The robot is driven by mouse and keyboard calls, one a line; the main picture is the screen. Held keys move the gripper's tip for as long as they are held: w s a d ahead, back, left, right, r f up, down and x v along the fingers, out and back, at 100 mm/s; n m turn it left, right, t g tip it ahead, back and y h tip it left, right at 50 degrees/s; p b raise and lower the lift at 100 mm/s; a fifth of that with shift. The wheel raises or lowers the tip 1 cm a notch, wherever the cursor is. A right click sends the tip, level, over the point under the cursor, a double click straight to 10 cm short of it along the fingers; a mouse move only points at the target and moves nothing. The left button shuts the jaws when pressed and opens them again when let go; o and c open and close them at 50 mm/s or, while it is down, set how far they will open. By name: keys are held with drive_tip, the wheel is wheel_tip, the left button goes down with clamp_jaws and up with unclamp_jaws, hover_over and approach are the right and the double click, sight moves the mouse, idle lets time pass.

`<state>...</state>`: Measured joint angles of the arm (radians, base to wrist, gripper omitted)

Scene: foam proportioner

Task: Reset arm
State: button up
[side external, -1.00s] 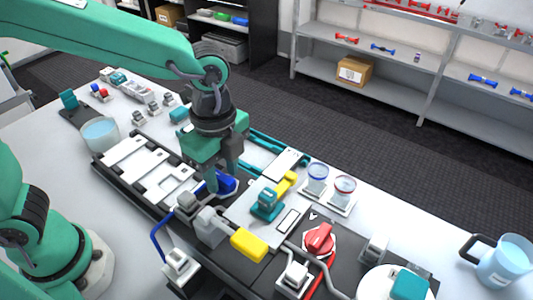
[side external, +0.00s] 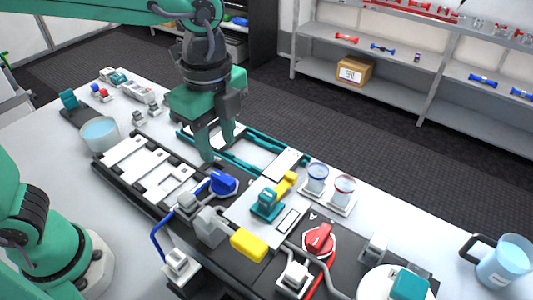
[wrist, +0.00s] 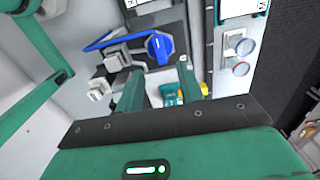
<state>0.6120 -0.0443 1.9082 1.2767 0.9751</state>
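My gripper (side external: 219,149) is above the work panel in the side view, with its two fingers spread apart and nothing between them. It is just above and behind the blue knob (side external: 222,182), clear of it. In the wrist view my gripper (wrist: 160,88) also shows open and empty, and the blue knob (wrist: 160,46) lies beyond the fingertips. The knob sits on the panel at the end of a blue tube (side external: 160,235).
The panel carries a red knob (side external: 319,238), a yellow block (side external: 249,244) and a teal valve with a yellow handle (side external: 267,204). Two small round gauges (side external: 317,177) stand behind. A cup (side external: 100,133) is at left and a pitcher (side external: 503,262) at right.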

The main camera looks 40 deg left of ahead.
drive_tip(key=shift+a, duration=0.1)
drive_tip(key=s+a+n+t, duration=0.2)
drive_tip(key=s+a+n, duration=0.1)
drive_tip(key=a+n, duration=0.6)
drive_tip(key=s+a+f+n+t, duration=0.1)
drive_tip(key=s+a+n+t, duration=0.2)
drive_tip(key=a+n, duration=0.6)
drive_tip(key=shift+a+t, duration=0.3)
drive_tip(key=shift+a, duration=0.6)
